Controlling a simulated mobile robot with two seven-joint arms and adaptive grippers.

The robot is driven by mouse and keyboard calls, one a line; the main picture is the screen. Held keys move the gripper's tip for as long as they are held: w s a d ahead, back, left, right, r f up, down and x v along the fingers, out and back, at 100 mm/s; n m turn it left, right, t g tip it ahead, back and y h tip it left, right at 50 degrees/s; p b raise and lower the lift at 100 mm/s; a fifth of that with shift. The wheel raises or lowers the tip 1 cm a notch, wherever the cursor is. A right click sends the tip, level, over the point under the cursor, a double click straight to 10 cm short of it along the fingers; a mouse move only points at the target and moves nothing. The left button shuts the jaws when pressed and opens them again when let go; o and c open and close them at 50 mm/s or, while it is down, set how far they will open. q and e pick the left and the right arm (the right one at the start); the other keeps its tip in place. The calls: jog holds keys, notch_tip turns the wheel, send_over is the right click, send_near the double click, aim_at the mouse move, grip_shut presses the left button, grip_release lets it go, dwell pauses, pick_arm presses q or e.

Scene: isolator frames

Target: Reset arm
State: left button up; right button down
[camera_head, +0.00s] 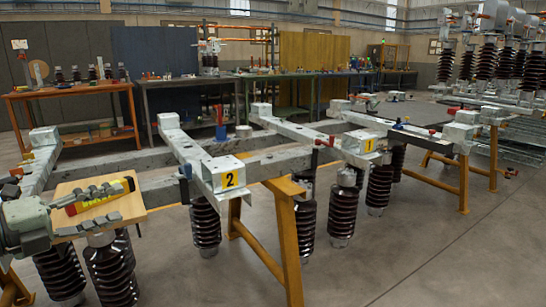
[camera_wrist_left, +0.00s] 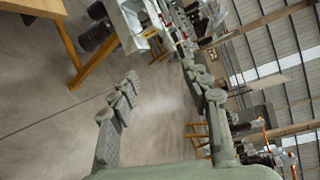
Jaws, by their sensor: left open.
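My left gripper (camera_head: 121,201) comes in from the left edge in the head view. Its two grey-green fingers are spread apart, with nothing visible between them that they hold. In the left wrist view the open fingers (camera_wrist_left: 163,68) show with blurred floor and frames behind them. The gripper appears in front of a light wooden board (camera_head: 128,206) and a yellow tool with red and black parts (camera_head: 100,197). Whether it touches either cannot be told. My right gripper is not in view.
Grey isolator frames, one with a yellow number 2 plate (camera_head: 229,180), stand on orange trestles (camera_head: 285,240). Brown ribbed insulators (camera_head: 342,215) hang below them. A wooden-topped orange bench (camera_head: 70,90) stands behind. The floor at the front right (camera_head: 430,260) is clear.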

pick_arm(q)
jog(key=a+f+n+t+y, duration=0.4)
jog(key=a+f+n+y, duration=0.35)
jog(key=a+n, duration=0.3)
jog(key=s+a+f+n+g+y, duration=0.1)
jog(key=s+f+n+y, duration=0.15)
jog(key=f, duration=0.35)
jog(key=s+a+f+n+g+y+p, duration=0.1)
jog(key=s+f+n+g+y, duration=0.1)
jog(key=f+n, duration=0.3)
jog(key=s+a+f+n+g+y, duration=0.1)
jog(key=s+f+n+y, duration=0.15)
jog(key=f, duration=0.45)
jog(key=s+d+f+n+g+h, duration=0.3)
jog(key=s+d+f+n+g, duration=0.3)
jog(key=s+d+f, duration=1)
notch_tip(320, 180, down, 2)
jog(key=s+g, duration=0.1)
jog(key=g, duration=0.2)
jog(key=shift+d+f+p, duration=0.25)
jog(key=shift+d+p, duration=0.05)
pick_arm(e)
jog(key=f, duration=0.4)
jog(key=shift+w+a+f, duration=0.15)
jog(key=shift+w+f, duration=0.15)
pick_arm(q)
jog(key=shift+n, duration=0.25)
